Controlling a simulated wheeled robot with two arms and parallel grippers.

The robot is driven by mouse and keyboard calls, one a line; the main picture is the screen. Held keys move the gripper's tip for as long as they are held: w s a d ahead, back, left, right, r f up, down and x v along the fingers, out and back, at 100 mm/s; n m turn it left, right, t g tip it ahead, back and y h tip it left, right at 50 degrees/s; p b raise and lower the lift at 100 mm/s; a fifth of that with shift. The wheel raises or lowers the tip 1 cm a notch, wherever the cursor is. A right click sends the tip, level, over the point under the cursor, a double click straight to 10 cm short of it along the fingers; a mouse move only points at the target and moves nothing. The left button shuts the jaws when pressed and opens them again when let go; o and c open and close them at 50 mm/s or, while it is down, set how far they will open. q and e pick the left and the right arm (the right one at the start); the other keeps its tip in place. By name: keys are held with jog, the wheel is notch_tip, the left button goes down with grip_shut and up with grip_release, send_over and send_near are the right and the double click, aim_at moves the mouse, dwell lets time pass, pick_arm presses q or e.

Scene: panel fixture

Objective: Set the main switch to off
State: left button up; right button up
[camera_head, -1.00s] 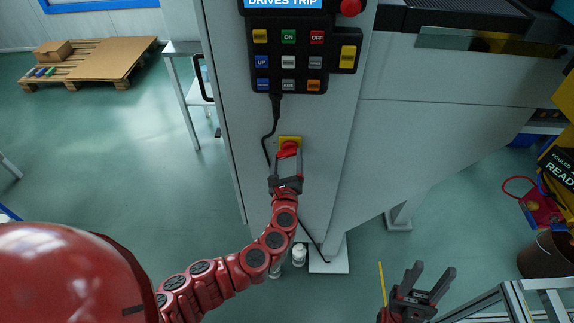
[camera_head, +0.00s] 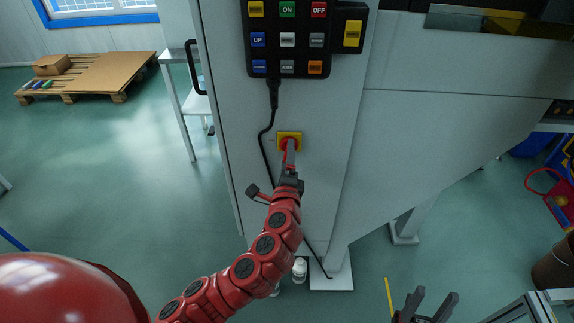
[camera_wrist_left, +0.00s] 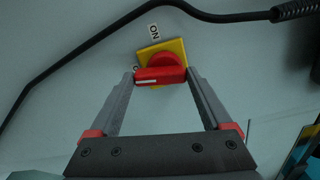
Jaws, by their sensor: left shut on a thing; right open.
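The main switch (camera_head: 284,140) is a red rotary knob on a yellow plate, on the grey cabinet's front below the keypad. In the left wrist view, its red handle (camera_wrist_left: 160,76) lies between my fingertips. An ON label (camera_wrist_left: 154,32) is beside the plate; a second label is mostly hidden by the left finger. My left gripper (camera_head: 290,155) is shut on the handle and appears edge-on in the head view. In that view the handle is mostly covered by the fingers. My right gripper (camera_head: 424,301) is open and empty at the bottom, away from the cabinet.
A black keypad (camera_head: 288,68) hangs above the switch. Its black cable (camera_head: 264,145) runs down just left of the switch. A white bottle (camera_head: 299,268) stands on the floor near the cabinet foot. A pallet (camera_head: 95,75) lies at the far left.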

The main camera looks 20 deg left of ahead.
pick_arm(q)
jog(key=shift+f+n+b, duration=0.1)
jog(key=shift+n+b, duration=0.85)
jog(key=shift+n, duration=0.25)
jog(key=o, duration=1.2)
jog(key=shift+c, duration=0.2)
jog(key=p+v, duration=0.6)
jog(key=v, duration=1.1)
jog(key=shift+s, duration=0.2)
